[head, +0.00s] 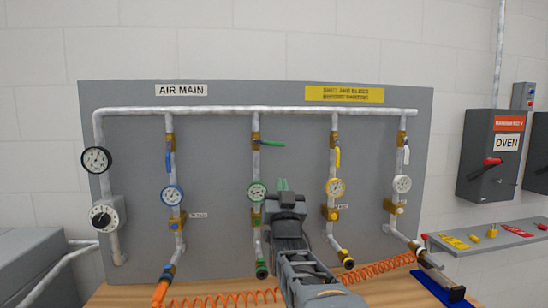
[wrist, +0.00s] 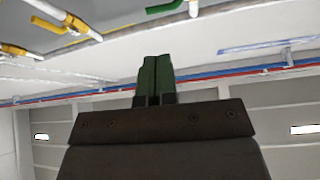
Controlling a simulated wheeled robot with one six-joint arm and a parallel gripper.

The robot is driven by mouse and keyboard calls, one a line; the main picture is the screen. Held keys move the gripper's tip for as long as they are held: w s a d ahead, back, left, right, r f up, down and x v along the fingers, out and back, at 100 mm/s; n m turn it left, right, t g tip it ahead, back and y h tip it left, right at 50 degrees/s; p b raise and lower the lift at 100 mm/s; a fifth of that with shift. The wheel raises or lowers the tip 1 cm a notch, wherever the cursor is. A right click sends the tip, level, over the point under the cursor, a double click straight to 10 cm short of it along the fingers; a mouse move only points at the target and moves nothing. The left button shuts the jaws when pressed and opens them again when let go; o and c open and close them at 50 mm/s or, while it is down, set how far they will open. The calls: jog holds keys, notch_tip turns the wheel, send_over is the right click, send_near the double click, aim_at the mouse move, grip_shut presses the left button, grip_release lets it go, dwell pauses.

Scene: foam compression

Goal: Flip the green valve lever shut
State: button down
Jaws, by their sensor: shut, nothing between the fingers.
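In the wrist view part of the green lever (wrist: 166,6) shows at the top edge. My gripper (head: 282,184) is in front of the panel, below the lever and a little to its right, near the green-rimmed gauge (head: 257,191). It appears apart from the lever. Its fingers (wrist: 155,62) are shut together with nothing between them. My arm hides part of the panel's lower middle.
The blue lever (head: 168,161), yellow lever (head: 337,157) and white lever (head: 406,155) hang down along their pipes. Gauges sit below them. Orange coiled hoses (head: 378,269) lie low at the wooden bench (head: 120,293). An oven switch box (head: 491,156) is at right.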

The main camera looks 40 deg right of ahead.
aim_at(278, 145)
jog(key=p+x, duration=0.5)
jog(key=x, duration=0.7)
jog(key=shift+s+d+r+p, duration=0.1)
jog(key=shift+d+r+p, duration=0.15)
jog(key=shift+p, duration=0.15)
jog(key=shift+w+d+r, duration=0.2)
jog(key=shift+w, duration=0.25)
jog(key=shift+a, duration=0.1)
